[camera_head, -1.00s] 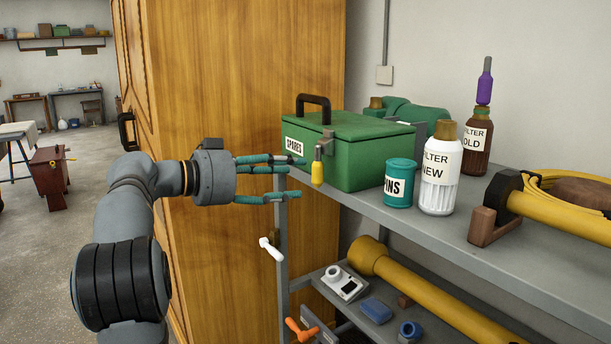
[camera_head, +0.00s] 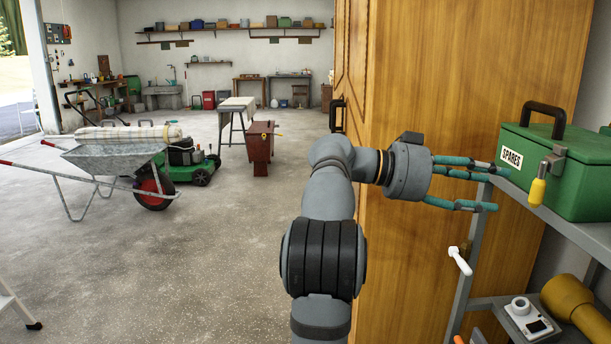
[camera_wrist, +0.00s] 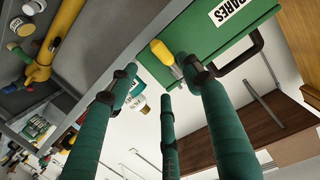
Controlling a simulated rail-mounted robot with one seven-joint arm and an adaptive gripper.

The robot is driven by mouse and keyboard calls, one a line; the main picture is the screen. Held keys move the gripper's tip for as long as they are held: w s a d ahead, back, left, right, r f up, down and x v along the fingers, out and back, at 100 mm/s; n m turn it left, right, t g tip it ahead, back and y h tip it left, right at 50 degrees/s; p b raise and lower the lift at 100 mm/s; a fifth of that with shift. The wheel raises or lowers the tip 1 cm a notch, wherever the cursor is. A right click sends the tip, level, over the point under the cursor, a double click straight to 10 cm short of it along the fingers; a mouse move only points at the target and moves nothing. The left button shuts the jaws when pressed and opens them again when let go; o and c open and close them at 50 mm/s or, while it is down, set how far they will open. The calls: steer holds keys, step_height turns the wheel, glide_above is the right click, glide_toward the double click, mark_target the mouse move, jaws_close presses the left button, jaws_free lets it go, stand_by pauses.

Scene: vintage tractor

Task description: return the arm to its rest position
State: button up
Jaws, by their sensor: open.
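My gripper (camera_head: 494,189) is open and empty, with its green fingers stretched to the right in the head view. My arm is bent and raised in front of the wooden cabinet (camera_head: 455,85). The fingertips are just left of the green SPARES box (camera_head: 575,175), near the shelf's left end. In the wrist view the fingers spread apart (camera_wrist: 158,90), with nothing between them held. The SPARES box (camera_wrist: 205,45) and its yellow-handled tag or tool (camera_wrist: 162,52) show beyond the fingers; whether the fingers touch them I cannot tell.
The grey shelf unit (camera_head: 472,235) stands right of my arm, with a white hook (camera_head: 460,261) on its post. The concrete floor (camera_head: 200,260) between is open.

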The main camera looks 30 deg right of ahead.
mark_target(534, 192)
steer(key=x, duration=0.9)
steer(key=shift+s+d, duration=0.2)
steer(key=shift+d, duration=0.3)
steer(key=shift+p, duration=0.5)
steer(key=shift+a, duration=0.1)
steer(key=shift+s+f, duration=0.1)
